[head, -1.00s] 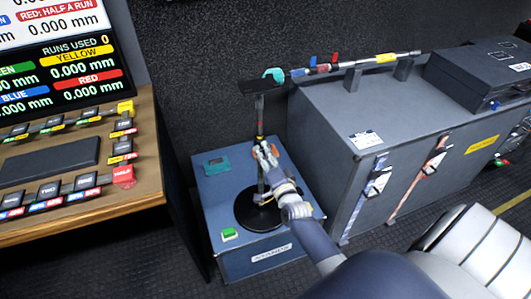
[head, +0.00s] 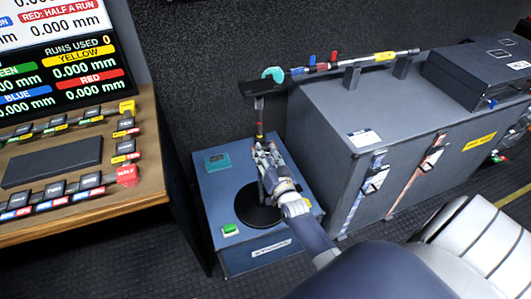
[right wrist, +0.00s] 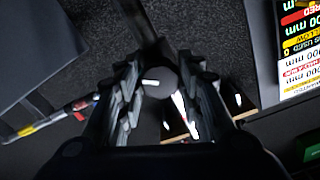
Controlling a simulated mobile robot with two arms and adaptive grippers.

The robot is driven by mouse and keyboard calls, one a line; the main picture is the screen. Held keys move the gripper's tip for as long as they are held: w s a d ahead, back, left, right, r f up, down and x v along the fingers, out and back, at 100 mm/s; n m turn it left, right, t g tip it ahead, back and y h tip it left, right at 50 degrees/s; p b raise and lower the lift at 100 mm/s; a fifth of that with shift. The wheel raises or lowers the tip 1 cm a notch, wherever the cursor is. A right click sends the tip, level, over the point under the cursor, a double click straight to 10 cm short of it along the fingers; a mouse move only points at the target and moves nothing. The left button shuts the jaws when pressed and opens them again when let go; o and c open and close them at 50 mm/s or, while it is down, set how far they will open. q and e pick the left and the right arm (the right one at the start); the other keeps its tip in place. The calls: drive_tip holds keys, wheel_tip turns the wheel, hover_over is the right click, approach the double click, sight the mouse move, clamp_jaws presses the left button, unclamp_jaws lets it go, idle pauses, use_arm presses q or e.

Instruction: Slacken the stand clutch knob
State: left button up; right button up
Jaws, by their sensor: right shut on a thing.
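The stand rises from a round black base (head: 250,211) on a low blue-grey case, with a thin post (head: 259,127) carrying red and yellow bands. A dark flat head (head: 262,88) with a teal piece tops the post. My right gripper (head: 264,152) is at the middle of the post, its fingers shut on a small part there. In the right wrist view a round dark grey knob (right wrist: 161,82) sits between the two fingers. The fingers hide most of it in the head view. My left gripper is in neither view.
A wooden console (head: 152,190) with keys is on the left.

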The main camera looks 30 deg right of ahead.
drive_tip(key=shift+n, duration=0.5)
drive_tip(key=shift+f, duration=0.1)
drive_tip(key=o, duration=1.1)
drive_tip(key=v, duration=1.2)
drive_tip(key=shift+a, duration=0.1)
